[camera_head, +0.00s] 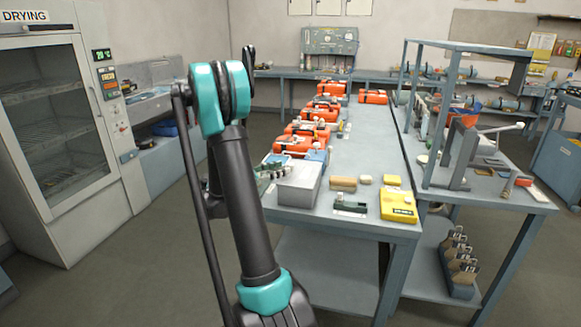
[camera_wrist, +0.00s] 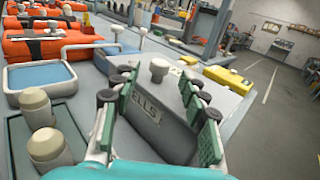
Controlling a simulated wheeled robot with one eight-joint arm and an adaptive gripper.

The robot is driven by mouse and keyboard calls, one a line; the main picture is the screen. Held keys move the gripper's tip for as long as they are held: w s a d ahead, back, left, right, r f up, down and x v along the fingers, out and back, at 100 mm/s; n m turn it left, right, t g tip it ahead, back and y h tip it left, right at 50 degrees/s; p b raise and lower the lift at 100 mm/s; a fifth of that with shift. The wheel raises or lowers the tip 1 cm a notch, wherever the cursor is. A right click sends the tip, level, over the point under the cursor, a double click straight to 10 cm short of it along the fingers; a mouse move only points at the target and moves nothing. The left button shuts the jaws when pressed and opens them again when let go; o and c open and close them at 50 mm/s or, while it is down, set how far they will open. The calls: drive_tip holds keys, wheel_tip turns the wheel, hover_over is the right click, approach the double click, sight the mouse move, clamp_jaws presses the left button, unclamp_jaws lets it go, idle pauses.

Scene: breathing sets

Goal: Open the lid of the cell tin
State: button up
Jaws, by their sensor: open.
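The cell tin (camera_head: 298,190) is a grey box at the near left corner of the long bench, and its lid looks flat and closed. In the wrist view the front of the cell tin (camera_wrist: 160,128) carries a dark label, partly hidden, ending in "ELLS". A pale round knob (camera_wrist: 158,70) stands on its lid. My gripper (camera_wrist: 157,82) is open, its green-padded fingers spread on either side of the tin's front and the knob, with nothing between the pads. In the head view my gripper (camera_head: 271,168) shows small at the tin's left, partly behind my arm.
A yellow case (camera_head: 398,206), a dark green block (camera_head: 350,207) and a tan block (camera_head: 343,184) lie right of the tin. Orange cases (camera_head: 307,135) line the bench behind. A blue tray (camera_wrist: 40,80) and cream-topped cylinders (camera_wrist: 48,148) stand close left of my gripper.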

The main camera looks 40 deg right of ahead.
sight(291, 164)
drive_tip(key=shift+s+d, duration=0.2)
drive_tip(key=shift+d, duration=2.35)
drive_tip(key=shift+c, duration=0.6)
clamp_jaws()
